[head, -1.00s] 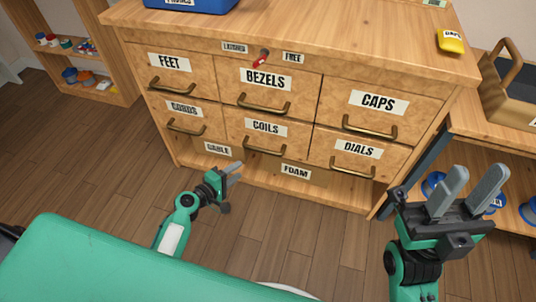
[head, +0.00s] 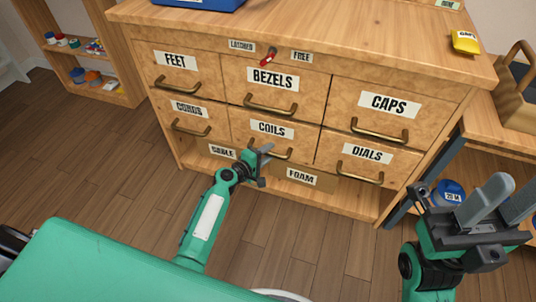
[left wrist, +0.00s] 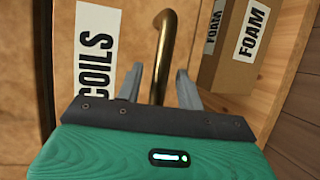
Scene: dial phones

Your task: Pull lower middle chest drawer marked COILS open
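The COILS drawer (head: 240,121) is the lower middle one in the wooden chest and sits flush with its neighbours. Its label also shows in the left wrist view (left wrist: 95,65). My left gripper (head: 266,158) is at this drawer's brass handle (head: 284,155) and partly hides it in the head view. In the left wrist view the left fingers (left wrist: 158,88) are apart, with the handle (left wrist: 166,45) between them; I see a gap on both sides. My right gripper (head: 505,200) is at the lower right, its fingers apart and empty, away from the chest.
A red lever (head: 267,59) sits between the LATCHED and FREE labels above the drawers. Below COILS stands a FOAM box (head: 301,178) in the open bottom shelf. A side shelf (head: 500,105) stands right of the chest. The floor in front is clear.

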